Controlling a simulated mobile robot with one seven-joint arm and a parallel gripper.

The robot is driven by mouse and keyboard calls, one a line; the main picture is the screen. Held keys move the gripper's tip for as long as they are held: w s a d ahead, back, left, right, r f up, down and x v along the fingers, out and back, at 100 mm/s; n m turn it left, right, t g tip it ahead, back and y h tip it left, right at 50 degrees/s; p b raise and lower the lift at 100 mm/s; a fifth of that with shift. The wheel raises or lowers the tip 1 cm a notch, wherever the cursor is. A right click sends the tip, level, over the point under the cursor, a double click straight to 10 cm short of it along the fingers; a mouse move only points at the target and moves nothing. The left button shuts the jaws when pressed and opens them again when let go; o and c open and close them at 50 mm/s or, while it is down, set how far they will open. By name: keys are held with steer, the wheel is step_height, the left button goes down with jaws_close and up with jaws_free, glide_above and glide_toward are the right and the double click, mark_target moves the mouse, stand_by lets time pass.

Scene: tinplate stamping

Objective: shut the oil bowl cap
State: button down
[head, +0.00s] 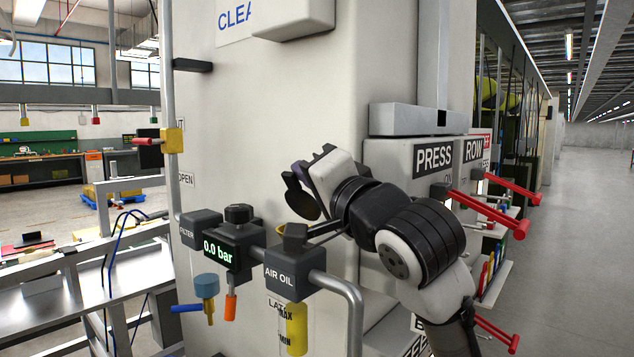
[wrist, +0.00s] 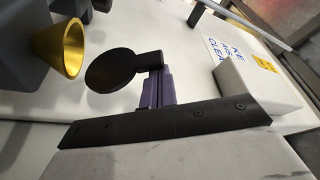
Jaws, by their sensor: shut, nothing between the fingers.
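The oil bowl cap is a black round disc with a short arm and knob; in the wrist view the cap (wrist: 110,71) stands open, apart from the brass funnel (wrist: 62,47) of the oil filler. In the head view the cap (head: 301,197) shows just below my gripper (head: 299,172). The air oil block (head: 287,275) is below, with its sight bowl (head: 293,328) marked MAX and MIN. My gripper's purple fingers (wrist: 157,80) are shut and empty, their tips right at the cap's knob. I cannot tell if they touch it. The funnel is mostly hidden in the head view.
The pressure gauge (head: 228,250) reads 0.0 bar beside the filter block (head: 200,229). A grey pipe (head: 347,300) bends down at the right. The white press wall (head: 290,110) stands close behind. Red levers (head: 490,213) stick out at the right.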

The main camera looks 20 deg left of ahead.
steer(key=shift+s+a+f+n+y+b, duration=0.2)
steer(key=shift+s+f+n+b, duration=0.15)
steer(key=shift+n, duration=0.2)
steer(key=shift+s+a+f+n+y+b, duration=0.1)
steer(key=shift+s+f+n+y+b, duration=0.2)
steer(key=shift+n, duration=0.25)
steer(key=n, duration=0.1)
steer(key=s+f+n+b, duration=0.1)
steer(key=n+y+b, duration=0.1)
steer(key=shift+s+a+f+g, duration=0.15)
steer(key=shift+s+a+g, duration=0.1)
steer(key=shift+g, duration=0.15)
steer(key=shift+s+n, duration=0.1)
steer(key=shift+n, duration=0.4)
